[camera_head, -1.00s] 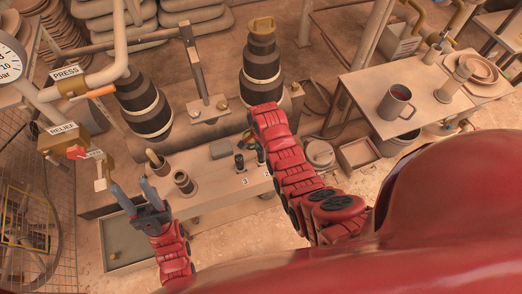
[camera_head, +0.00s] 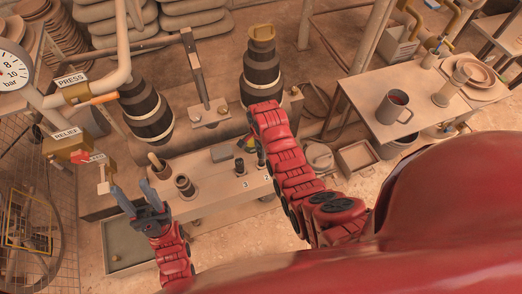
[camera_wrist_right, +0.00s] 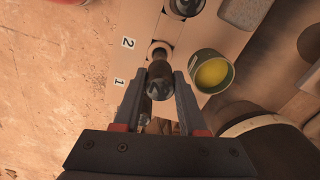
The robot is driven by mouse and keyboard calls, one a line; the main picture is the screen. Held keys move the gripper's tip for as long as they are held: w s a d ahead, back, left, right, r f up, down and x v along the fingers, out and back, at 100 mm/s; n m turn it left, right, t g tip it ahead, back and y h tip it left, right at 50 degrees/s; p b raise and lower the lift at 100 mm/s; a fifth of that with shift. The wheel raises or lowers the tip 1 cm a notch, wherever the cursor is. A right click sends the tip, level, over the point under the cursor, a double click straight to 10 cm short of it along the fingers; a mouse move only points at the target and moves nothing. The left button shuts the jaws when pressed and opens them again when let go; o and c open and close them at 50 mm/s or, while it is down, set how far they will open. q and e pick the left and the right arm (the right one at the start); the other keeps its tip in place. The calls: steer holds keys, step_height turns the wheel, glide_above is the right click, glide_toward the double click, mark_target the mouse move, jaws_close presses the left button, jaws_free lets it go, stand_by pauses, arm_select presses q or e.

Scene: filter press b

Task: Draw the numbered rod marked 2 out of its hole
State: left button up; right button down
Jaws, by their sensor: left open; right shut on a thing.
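The dark rod (camera_wrist_right: 159,72) stands beside the printed 2 (camera_wrist_right: 128,43) in the right wrist view, with a pale ring round its far end. My right gripper (camera_wrist_right: 160,88) is shut on this rod, one finger on each side. Whether the rod's lower end is still in the hole cannot be told. In the head view the rod (camera_head: 261,156) shows below my right arm, and the right jaws are hidden. My left gripper (camera_head: 136,201) is open and empty over the bench's left front, apart from the rods.
A rod (camera_head: 240,164) stands by the printed 3 on the bench. A green cup with yellow inside (camera_wrist_right: 211,71) is close beside the held rod. A side table with a mug (camera_head: 394,106) stands right.

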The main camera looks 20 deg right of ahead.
steer(key=shift+r+p, duration=1.1)
steer(key=shift+r, duration=1.2)
steer(key=shift+r+p, duration=1.1)
steer(key=shift+r, duration=1.55)
steer(key=shift+r, duration=0.5)
